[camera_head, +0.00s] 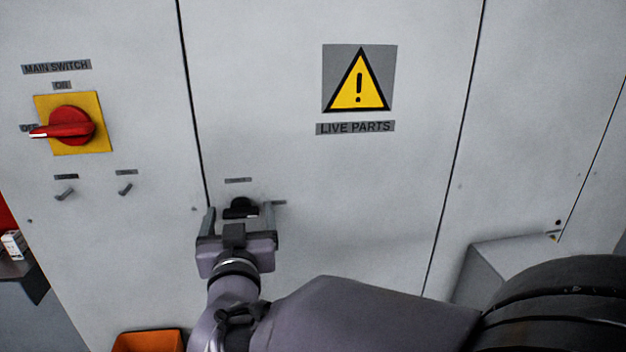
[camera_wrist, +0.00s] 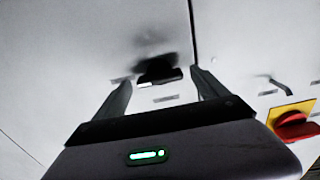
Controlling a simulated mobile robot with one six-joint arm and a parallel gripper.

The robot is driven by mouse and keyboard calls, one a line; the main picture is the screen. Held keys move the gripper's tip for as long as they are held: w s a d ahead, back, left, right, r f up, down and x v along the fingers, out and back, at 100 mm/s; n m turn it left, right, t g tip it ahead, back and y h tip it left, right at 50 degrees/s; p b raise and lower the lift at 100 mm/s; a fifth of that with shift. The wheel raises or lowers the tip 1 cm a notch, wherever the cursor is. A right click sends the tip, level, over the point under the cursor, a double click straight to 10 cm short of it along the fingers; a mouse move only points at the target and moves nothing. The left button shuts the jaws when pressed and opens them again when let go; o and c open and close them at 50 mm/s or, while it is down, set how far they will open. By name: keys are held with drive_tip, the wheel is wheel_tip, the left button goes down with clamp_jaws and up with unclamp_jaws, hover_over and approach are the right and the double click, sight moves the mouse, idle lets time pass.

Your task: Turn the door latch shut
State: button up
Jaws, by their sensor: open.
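The door latch (camera_head: 241,204) is a small black handle on the grey cabinet door, below a small label plate. In the wrist view the latch (camera_wrist: 158,73) shows as a dark shape with a pale lower edge. My gripper (camera_head: 239,213) is open at the door, one finger left and one right of the latch. In the wrist view my gripper's fingers (camera_wrist: 160,78) also stand on both sides of it, with gaps visible. Whether the fingertips touch the door, and the latch's exact angle, I cannot tell.
A red main switch (camera_head: 70,126) on a yellow plate is on the left panel, with two small levers (camera_head: 64,194) below it. A yellow warning sign (camera_head: 358,79) is on the door. An orange container (camera_head: 148,341) is at the bottom. A grey box (camera_head: 500,262) juts out at right.

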drive_tip(key=shift+w, duration=0.1)
drive_tip(key=c, duration=1.4)
drive_tip(key=shift+n, duration=0.3)
drive_tip(key=n+p, duration=0.1)
drive_tip(key=n, duration=0.3)
drive_tip(key=shift+a+p, duration=0.1)
drive_tip(key=shift+p, duration=0.3)
drive_tip(key=n+p, duration=0.2)
drive_tip(key=n, duration=0.2)
drive_tip(key=shift+a, duration=0.1)
drive_tip(key=n+p, duration=0.2)
drive_tip(key=n, duration=0.3)
drive_tip(key=shift+f+n, duration=0.1)
drive_tip(key=shift+n, duration=0.3)
drive_tip(key=shift+f+n+p, duration=0.1)
drive_tip(key=shift+n+p, duration=0.7)
drive_tip(key=shift+n, duration=1.1)
